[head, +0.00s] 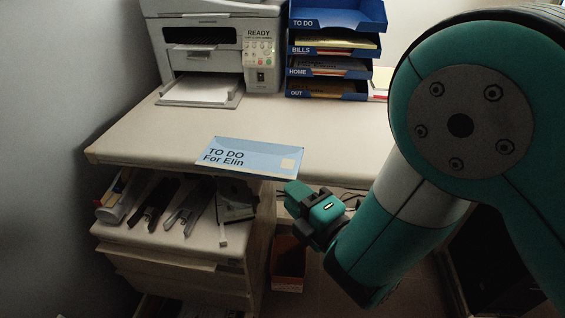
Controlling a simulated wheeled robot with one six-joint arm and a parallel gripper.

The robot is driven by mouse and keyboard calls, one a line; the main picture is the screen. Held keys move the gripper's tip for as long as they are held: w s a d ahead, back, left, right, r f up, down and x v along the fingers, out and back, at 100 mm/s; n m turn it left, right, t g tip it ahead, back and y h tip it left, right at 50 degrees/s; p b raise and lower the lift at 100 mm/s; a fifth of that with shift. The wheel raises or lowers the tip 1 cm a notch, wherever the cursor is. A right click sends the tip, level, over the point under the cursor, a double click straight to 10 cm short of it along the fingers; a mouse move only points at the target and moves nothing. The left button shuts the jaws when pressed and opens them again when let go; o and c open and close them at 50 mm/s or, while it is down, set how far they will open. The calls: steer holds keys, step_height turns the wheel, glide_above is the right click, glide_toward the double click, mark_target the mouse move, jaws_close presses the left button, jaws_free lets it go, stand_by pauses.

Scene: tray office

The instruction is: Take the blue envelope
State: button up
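The blue envelope (250,158) is pale blue, printed "TO DO For Elin", with a small beige square at its lower right. It lies flat at the front edge of the white desk (135,140), and its near side appears to reach the edge or slightly past it. My gripper (306,208) is teal and dark, low in front of the desk, just below and right of the envelope's right corner. It looks apart from the envelope. Its fingertips cannot be made out clearly, so its opening is unclear.
A printer (215,50) with paper in its output tray stands at the back left. A stack of blue trays (328,72) labelled TO DO, BILLS, HOME and OUT stands beside it. The desktop behind the envelope is clear.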

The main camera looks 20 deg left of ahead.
mark_target(273, 176)
steer(key=p+x, duration=0.5)
steer(key=p, duration=0.6)
steer(key=shift+w, duration=0.1)
steer(key=shift+a, duration=0.1)
steer(key=shift+c, duration=0.2)
jaws_close()
step_height(273, 176, up, 3)
steer(key=p, duration=0.2)
steer(key=shift+p, duration=0.3)
steer(key=shift+f+b, duration=0.3)
steer(key=shift+b, duration=0.05)
